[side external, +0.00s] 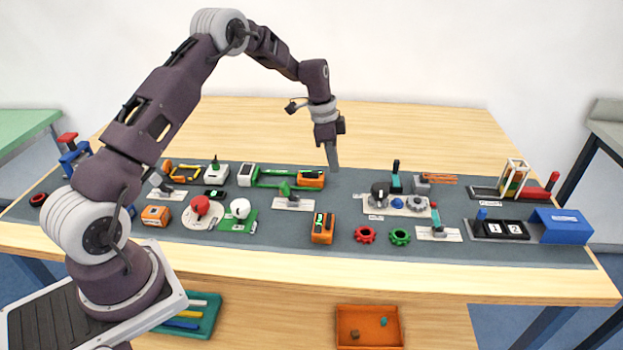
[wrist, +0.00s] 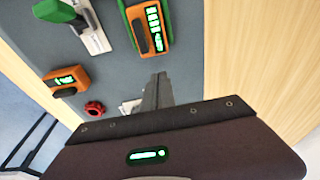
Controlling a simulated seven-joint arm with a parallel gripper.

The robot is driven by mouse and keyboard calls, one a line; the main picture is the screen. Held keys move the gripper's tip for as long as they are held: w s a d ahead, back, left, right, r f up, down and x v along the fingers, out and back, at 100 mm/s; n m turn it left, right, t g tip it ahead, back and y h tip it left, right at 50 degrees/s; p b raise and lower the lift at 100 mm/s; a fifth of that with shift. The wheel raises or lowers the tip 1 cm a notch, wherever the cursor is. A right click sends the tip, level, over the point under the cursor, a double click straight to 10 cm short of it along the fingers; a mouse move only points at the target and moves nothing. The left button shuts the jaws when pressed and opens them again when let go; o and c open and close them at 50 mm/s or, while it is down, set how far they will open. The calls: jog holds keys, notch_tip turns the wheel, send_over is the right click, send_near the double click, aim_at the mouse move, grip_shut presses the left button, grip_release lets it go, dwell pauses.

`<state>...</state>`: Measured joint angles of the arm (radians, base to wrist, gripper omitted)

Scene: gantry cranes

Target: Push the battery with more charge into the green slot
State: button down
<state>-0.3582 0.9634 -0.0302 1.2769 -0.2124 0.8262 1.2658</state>
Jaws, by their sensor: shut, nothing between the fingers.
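An orange battery (side external: 311,179) lies at the right end of the green slot (side external: 274,172); it also shows in the wrist view (wrist: 148,25) with several bright green bars. A second orange battery (side external: 323,229) lies nearer the front edge; in the wrist view (wrist: 66,81) its lit green area looks shorter. My gripper (side external: 333,167) is shut and empty, pointing down above the mat, just behind and right of the first battery. In the wrist view my gripper (wrist: 160,78) is apart from both batteries.
A green-handled lever on a white plate (side external: 292,203) stands between the batteries. Red (side external: 364,235) and green (side external: 400,237) gears lie at the front. A panel with knobs (side external: 396,205) stands to the right. The mat around my fingertips is mostly clear.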

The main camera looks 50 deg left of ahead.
dwell(0.4)
jog(key=shift+f, duration=1.5)
jog(key=shift+s+a, duration=4.3)
jog(key=shift+a, duration=0.05)
jog(key=shift+w+d, duration=0.45)
notch_tip(320, 180, up, 7)
